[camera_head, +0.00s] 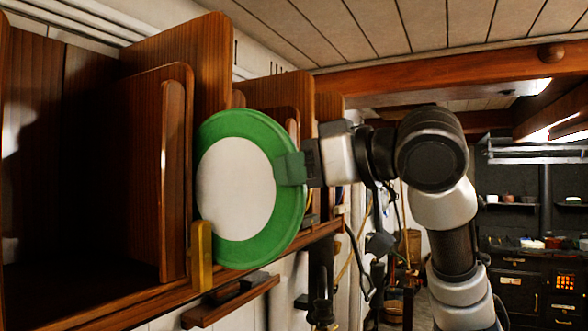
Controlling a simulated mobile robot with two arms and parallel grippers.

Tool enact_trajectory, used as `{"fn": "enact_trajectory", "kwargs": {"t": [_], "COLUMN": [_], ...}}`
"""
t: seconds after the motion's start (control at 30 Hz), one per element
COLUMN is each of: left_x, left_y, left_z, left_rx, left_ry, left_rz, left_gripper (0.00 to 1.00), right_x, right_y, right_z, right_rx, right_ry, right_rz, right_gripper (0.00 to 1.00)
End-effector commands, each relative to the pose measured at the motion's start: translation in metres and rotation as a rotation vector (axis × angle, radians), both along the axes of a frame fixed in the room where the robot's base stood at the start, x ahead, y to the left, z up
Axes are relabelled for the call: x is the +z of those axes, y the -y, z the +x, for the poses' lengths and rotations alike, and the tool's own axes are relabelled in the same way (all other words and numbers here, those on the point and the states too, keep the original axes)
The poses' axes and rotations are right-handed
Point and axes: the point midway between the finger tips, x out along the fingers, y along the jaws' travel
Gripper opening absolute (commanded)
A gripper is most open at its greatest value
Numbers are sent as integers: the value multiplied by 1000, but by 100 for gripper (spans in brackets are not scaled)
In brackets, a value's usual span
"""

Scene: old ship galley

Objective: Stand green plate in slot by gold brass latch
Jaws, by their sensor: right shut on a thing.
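The green plate (219,253) has a wide green rim and a white centre. It is held upright with its face toward me, at the front of the wooden rack. My right gripper (292,169) is shut on the plate's right rim. The gold brass latch (202,256) stands upright on the rack's front rail, in front of the plate's lower left edge. The plate covers part of the rack behind it, so I cannot tell whether its lower edge is inside a slot. My left gripper is not in view.
The wooden rack (140,180) has several upright dividers, with a dark open compartment at the left. A small wooden ledge (232,302) sits below its front rail. A wooden beam (440,76) crosses overhead. A dark stove (535,285) stands far back at the right.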

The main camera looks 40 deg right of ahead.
Motion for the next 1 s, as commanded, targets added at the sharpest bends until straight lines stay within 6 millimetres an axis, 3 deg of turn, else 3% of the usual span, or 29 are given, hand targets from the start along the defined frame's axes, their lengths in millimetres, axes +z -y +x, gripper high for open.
{"fn": "enact_trajectory", "kwargs": {"t": [1.0], "left_x": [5], "left_y": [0], "left_z": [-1], "left_rx": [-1], "left_ry": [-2], "left_rz": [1], "left_gripper": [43], "right_x": [0], "right_y": [-3], "right_z": [7], "right_rx": [1], "right_ry": [1], "right_rz": [0], "right_gripper": [0]}}
